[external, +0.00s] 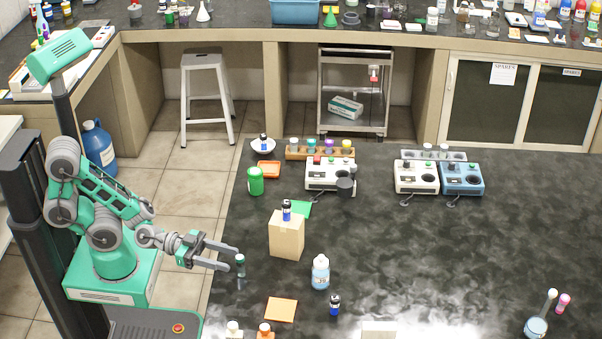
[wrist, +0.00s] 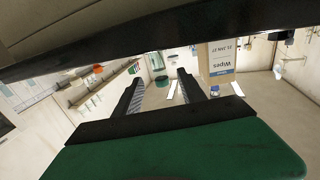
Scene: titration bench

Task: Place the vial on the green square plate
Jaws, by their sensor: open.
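A small clear vial with a dark cap and teal contents (external: 240,265) stands upright on the dark bench near its left edge. My gripper (external: 232,258) is open, its fingers pointing right, tips just short of or beside this vial; I cannot tell whether they touch. Other small vials with blue labels stand on the box (external: 286,210) and at the front (external: 335,305).
The tan box (external: 287,238) stands between my gripper and the plate. A bottle (external: 320,272) stands right of it. An orange square (external: 281,309) lies in front. A green can (external: 255,181), a white device (external: 328,173) and a rack (external: 320,150) stand behind. The bench's right middle is clear.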

